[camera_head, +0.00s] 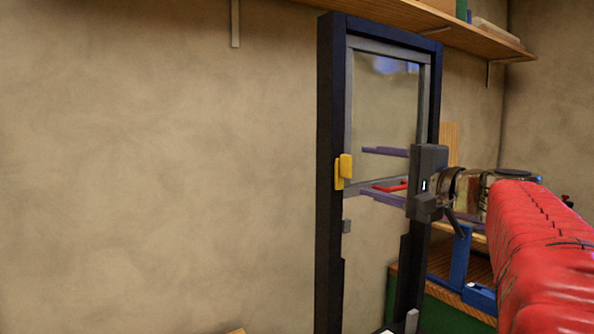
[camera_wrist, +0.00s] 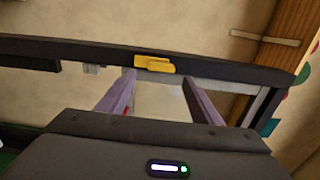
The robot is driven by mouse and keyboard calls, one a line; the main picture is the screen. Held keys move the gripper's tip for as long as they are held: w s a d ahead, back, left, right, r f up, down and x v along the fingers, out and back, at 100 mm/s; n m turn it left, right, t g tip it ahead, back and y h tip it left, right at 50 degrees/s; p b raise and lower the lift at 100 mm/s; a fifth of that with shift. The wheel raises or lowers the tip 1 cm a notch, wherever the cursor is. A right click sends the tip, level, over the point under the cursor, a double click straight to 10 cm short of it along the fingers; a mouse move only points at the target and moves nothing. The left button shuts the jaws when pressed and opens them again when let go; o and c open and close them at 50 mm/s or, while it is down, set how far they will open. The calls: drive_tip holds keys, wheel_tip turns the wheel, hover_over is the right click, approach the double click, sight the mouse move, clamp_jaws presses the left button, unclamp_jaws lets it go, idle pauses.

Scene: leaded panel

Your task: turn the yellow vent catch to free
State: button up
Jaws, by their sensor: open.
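The yellow vent catch (camera_head: 345,169) sits on the left upright of the dark panel frame (camera_head: 331,110), at about mid-height, beside the glazed vent (camera_head: 386,100). My gripper (camera_head: 375,173) is to the right of the catch in the head view, its two purple fingers spread and pointing toward it, with a clear gap to the catch. In the wrist view the catch (camera_wrist: 155,65) lies ahead, roughly between and beyond the open fingers (camera_wrist: 156,85). Nothing is held. A red bar (camera_head: 389,187) shows between the fingers in the head view.
A wooden shelf (camera_head: 440,20) with things on it runs along the wall above. A blue stand (camera_head: 458,265) and a wooden-topped bench (camera_head: 480,300) are behind my arm at the right.

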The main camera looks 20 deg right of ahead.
drive_tip(key=s+d, duration=0.1)
drive_tip(key=s, duration=0.8)
drive_tip(key=shift+w+d, duration=0.1)
drive_tip(key=w+a+f+n+g+h, duration=0.2)
drive_tip(key=w+a+f+n+g, duration=0.15)
drive_tip(key=w+a+f, duration=0.5)
drive_tip(key=a+f+n+g+y, duration=0.1)
drive_tip(key=a+f+n+g, duration=0.25)
drive_tip(key=a+f, duration=0.6)
drive_tip(key=s+a+f+n+g, duration=0.1)
drive_tip(key=s+a+f+n, duration=0.2)
drive_tip(key=s+f, duration=0.3)
drive_tip(key=s+a+f+n+g+h, duration=0.1)
drive_tip(key=s+a+f+n+g, duration=0.1)
drive_tip(key=s+f, duration=0.4)
drive_tip(key=s+a+f+n+g, duration=0.2)
drive_tip(key=s+a+f+n, duration=0.2)
drive_tip(key=s+a+f, duration=0.1)
wheel_tip(320, 180, down, 2)
drive_tip(key=shift+s+a+f+n+h, duration=0.2)
drive_tip(key=shift+s+n+h, duration=0.1)
drive_tip(key=shift+s, duration=0.15)
drive_tip(key=shift+d, duration=0.1)
